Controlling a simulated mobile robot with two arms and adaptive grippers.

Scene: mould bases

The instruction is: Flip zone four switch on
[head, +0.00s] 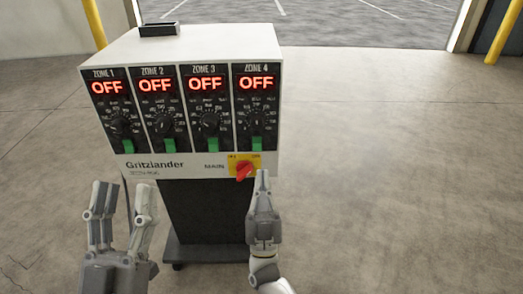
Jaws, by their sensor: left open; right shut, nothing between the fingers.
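A white control box (200,45) has a panel for each zone in a row. The zone four panel (270,105) is at the far right and its red display (257,82) reads OFF. A green switch (257,144) sits at the bottom of that panel, below a black dial (257,116). My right gripper (263,175) is shut and empty, with its tip just below the zone four switch and in front of the yellow main plate's right part. I cannot tell if it touches. My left gripper (122,200) is open and empty, below the box's left side.
The zone one, two and three displays also read OFF. A red main knob (244,171) on a yellow plate (233,160) is left of my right gripper tip. The box stands on a dark pedestal (205,215). Concrete floor (400,170) is clear to the right.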

